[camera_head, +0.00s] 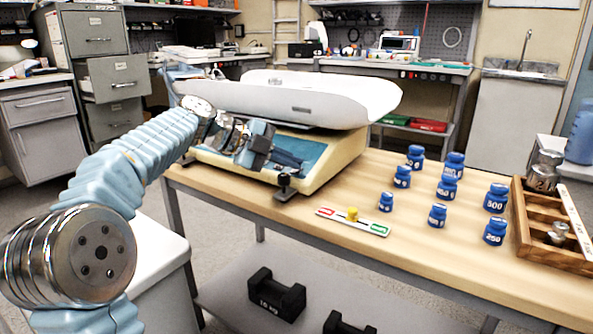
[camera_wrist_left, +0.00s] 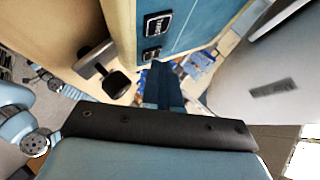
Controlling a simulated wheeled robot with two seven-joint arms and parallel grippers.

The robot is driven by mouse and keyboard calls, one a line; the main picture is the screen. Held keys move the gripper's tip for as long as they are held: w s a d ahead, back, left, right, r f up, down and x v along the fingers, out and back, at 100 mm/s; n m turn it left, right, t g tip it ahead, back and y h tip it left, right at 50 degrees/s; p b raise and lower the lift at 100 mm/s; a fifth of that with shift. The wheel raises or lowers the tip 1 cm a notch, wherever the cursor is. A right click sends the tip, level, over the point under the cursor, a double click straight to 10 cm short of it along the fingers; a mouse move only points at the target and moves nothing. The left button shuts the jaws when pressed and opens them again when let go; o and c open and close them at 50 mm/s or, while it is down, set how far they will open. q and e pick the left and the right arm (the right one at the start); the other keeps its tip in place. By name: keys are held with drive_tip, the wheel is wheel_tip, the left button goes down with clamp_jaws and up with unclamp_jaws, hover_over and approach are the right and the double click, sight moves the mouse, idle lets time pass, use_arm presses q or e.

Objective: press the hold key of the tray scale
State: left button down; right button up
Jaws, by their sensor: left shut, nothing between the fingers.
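The tray scale (camera_head: 335,162) stands on the wooden table, with a cream body, a blue sloping front panel and a long white tray (camera_head: 300,97) on top. In the left wrist view its blue panel (camera_wrist_left: 195,22) shows two dark keys, an upper one (camera_wrist_left: 157,24) and a lower one (camera_wrist_left: 151,54); their labels are too small to read surely. My left gripper (camera_head: 298,165) is shut and empty, in front of the blue panel under the tray edge. Its fingers (camera_wrist_left: 161,70) appear close to the lower key; whether they touch it I cannot tell. My right gripper is not in view.
A black levelling foot (camera_head: 284,183) sticks out at the scale's front corner. Several blue weights (camera_head: 447,188), a bubble level (camera_head: 353,221) and a wooden weight box (camera_head: 522,226) occupy the table to the right. The overhanging tray limits room above my gripper.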

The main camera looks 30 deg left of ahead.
use_arm(q)
drive_tip(key=shift+s+r, duration=0.2)
drive_tip(key=shift+r, duration=0.3)
drive_tip(key=shift+s+a+r+p, duration=0.1)
drive_tip(key=shift+s+r+p, duration=0.25)
drive_tip(key=shift+r, duration=0.4)
drive_tip(key=shift+s+d+r+p, duration=0.1)
drive_tip(key=shift+s+r+p, duration=0.2)
drive_tip(key=shift+r, duration=0.5)
drive_tip(key=shift+s+a+r+p, duration=0.1)
drive_tip(key=shift+s+r+p, duration=0.2)
drive_tip(key=shift+r, duration=0.45)
drive_tip(key=shift+s+f, duration=0.1)
